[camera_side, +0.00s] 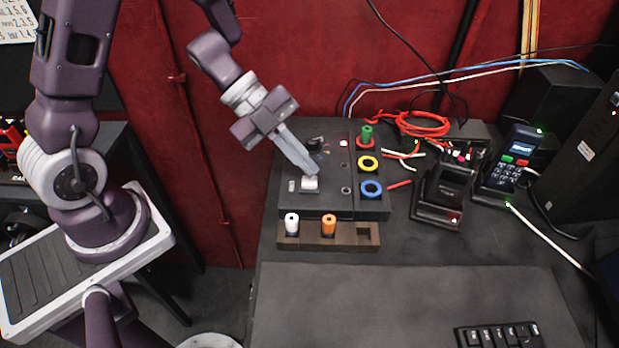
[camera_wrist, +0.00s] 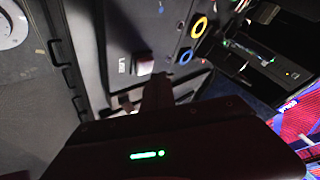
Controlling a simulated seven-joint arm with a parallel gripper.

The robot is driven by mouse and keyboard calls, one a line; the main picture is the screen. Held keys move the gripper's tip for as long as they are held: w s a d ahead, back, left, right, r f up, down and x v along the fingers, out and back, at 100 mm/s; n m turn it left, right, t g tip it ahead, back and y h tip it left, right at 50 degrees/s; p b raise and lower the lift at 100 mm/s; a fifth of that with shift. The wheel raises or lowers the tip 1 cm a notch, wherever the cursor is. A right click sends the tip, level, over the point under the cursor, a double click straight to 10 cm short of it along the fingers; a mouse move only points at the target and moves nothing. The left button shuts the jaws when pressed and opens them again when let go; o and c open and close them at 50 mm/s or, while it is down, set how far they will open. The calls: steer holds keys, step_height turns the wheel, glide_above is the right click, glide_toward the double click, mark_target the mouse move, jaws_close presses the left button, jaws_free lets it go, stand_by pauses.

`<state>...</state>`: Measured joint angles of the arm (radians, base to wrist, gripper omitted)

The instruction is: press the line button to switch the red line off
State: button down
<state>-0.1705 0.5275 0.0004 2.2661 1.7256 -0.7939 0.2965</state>
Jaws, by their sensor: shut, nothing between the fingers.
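A pale square button (camera_side: 310,184) sits on the dark control box (camera_side: 328,207), with a small white label (camera_side: 292,186) to its left. In the wrist view the button (camera_wrist: 144,64) looks white with a reddish side, and its label (camera_wrist: 122,65) is too blurred to read. My gripper (camera_side: 313,171) is shut and empty, pointing down with its tips just above or at the button's far edge; I cannot tell if they touch. In the wrist view my gripper (camera_wrist: 157,84) shows just below the button. I cannot tell which mark is the red line.
A green peg (camera_side: 367,133) in a red ring, a yellow ring (camera_side: 368,163) and a blue ring (camera_side: 371,188) stand right of the button. A brown rack (camera_side: 347,243) in front holds a white peg and an orange peg.

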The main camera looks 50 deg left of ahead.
mark_target(304, 178)
steer(key=shift+f, duration=0.2)
steer(key=shift+f, duration=0.25)
steer(key=shift+f, duration=0.45)
stand_by(0.8)
steer(key=shift+r, duration=0.9)
steer(key=shift+r, duration=2.5)
